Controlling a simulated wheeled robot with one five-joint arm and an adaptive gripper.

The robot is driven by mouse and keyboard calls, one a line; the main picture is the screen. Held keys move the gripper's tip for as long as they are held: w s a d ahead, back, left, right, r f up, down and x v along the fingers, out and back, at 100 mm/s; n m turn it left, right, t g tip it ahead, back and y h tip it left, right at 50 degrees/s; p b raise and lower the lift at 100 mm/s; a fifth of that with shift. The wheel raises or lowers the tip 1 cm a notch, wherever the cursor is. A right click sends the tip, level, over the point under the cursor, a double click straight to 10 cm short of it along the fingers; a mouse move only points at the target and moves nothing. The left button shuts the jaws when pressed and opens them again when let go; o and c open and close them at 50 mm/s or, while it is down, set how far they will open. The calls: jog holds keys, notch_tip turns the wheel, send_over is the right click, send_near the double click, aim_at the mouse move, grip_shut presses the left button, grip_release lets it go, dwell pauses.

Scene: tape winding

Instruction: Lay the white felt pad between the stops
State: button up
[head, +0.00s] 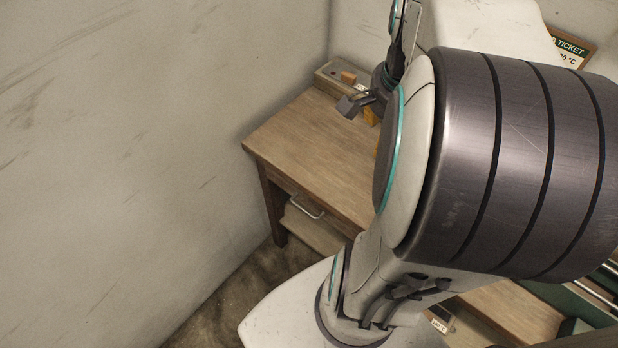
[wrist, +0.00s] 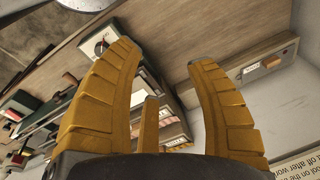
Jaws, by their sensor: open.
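My gripper (wrist: 166,54) is open in the wrist view, its yellow fingers spread with nothing between them. In the head view a bit of my gripper (head: 371,116) shows near the back of the wooden table, mostly hidden by my arm. I cannot pick out the white felt pad or the stops for certain in either view. A long wooden tray (wrist: 285,57) lies right of the fingers in the wrist view, with a small orange-brown block (wrist: 271,61) and a white label. The tray is also at the table's back edge in the head view (head: 325,80).
The wooden table (head: 310,150) has a bare left part; my arm hides its right side. A dial device (wrist: 98,42) and a row of binders or boxes (wrist: 172,128) stand left of and beyond the fingers. A wall (head: 130,150) bounds the left.

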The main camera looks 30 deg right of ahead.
jog(key=s+a+f+n+t+y, duration=0.1)
jog(key=a+n+t, duration=0.1)
jog(key=a+n, duration=1.5)
jog(key=shift+a+t, duration=0.15)
jog(key=shift+t, duration=0.15)
